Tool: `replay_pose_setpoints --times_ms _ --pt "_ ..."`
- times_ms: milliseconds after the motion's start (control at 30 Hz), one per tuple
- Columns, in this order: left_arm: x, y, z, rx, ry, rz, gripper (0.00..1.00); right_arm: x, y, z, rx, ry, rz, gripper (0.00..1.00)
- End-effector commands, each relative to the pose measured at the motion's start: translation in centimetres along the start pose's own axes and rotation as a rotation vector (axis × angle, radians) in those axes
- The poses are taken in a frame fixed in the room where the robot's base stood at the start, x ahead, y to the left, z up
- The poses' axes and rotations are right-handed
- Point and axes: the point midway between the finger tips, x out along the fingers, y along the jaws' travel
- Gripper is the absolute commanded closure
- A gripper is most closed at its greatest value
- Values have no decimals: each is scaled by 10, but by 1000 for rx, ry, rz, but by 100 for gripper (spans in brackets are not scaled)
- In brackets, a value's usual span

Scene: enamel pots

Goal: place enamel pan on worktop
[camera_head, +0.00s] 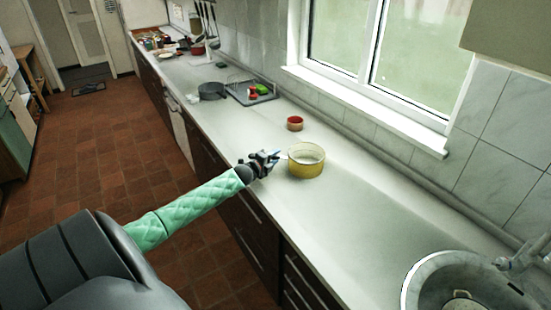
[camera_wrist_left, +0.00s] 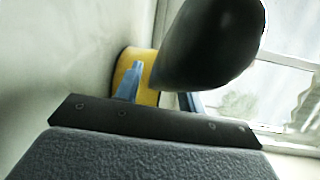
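The enamel pan (camera_head: 306,161) is yellow outside and pale inside. It is upright on or just above the worktop (camera_head: 270,199); contact under its base is unclear. My left gripper (camera_head: 271,158) is at the pan's left side. In the left wrist view, the pan's yellow wall (camera_wrist_left: 149,65) shows behind my blue fingers (camera_wrist_left: 160,88). A large dark rounded shape, probably the pan's handle (camera_wrist_left: 208,45), rises between the fingers toward the camera. Whether the fingers press on it is hidden. My right gripper is not in view.
A small red pot (camera_head: 295,123) stands behind the pan. A grey pot (camera_head: 212,91) and a dish rack (camera_head: 250,95) are farther along the worktop. The sink (camera_head: 412,288) is at the lower right. The worktop between pan and sink is clear.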

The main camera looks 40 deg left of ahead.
Motion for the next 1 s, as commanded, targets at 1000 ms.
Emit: replay_pose_setpoints --times_ms 1000 --pt "-105 2 0 0 0 0 60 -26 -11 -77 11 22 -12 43"
